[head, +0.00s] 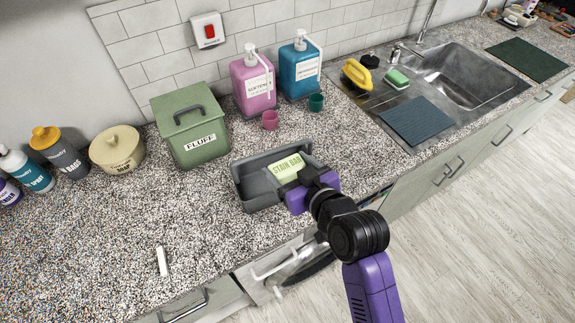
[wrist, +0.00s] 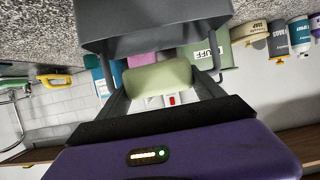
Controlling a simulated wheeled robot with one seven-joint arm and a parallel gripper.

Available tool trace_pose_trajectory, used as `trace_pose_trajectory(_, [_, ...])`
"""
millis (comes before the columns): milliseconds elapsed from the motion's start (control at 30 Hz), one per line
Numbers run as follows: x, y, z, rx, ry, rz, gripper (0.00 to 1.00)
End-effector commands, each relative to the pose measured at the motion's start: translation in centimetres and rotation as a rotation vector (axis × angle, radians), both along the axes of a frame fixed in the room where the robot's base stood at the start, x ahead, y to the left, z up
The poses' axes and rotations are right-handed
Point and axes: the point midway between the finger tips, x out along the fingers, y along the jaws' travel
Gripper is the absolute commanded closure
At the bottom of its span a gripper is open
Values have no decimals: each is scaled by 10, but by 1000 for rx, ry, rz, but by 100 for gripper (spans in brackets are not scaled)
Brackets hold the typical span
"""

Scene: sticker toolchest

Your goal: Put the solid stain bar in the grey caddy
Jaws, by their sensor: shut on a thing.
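The solid stain bar (head: 287,166) is a pale green block with its printed label facing up. My purple and black gripper (head: 296,178) is shut on it. In the wrist view the bar (wrist: 158,78) sits between the two dark fingers of my gripper (wrist: 158,88). The grey caddy (head: 262,202) is an open dark grey tray on the counter; its wall (wrist: 150,30) also shows at the top of the wrist view. In the head view the bar overlaps the right part of the caddy's opening; its exact height over the floor of the caddy is unclear. My gripper hides the caddy's right end.
A green lidded bin (head: 192,130) stands behind the caddy to the left. Pink (head: 253,85) and blue (head: 299,70) pump bottles and two small cups stand behind it. A sink (head: 470,80) lies to the right. The counter left of the caddy is mostly clear, with a small white object (head: 162,261).

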Motion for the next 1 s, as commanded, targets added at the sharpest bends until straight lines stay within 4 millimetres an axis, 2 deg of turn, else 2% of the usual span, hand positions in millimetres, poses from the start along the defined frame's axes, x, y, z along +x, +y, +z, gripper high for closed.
trace_pose_trajectory(267, [0,0,-10,-1,1,0,69])
trace_pose_trajectory(700, [0,0,-42,1,0,0,69])
trace_pose_trajectory(1000, [-1,0,-54,-1,4,-1,69])
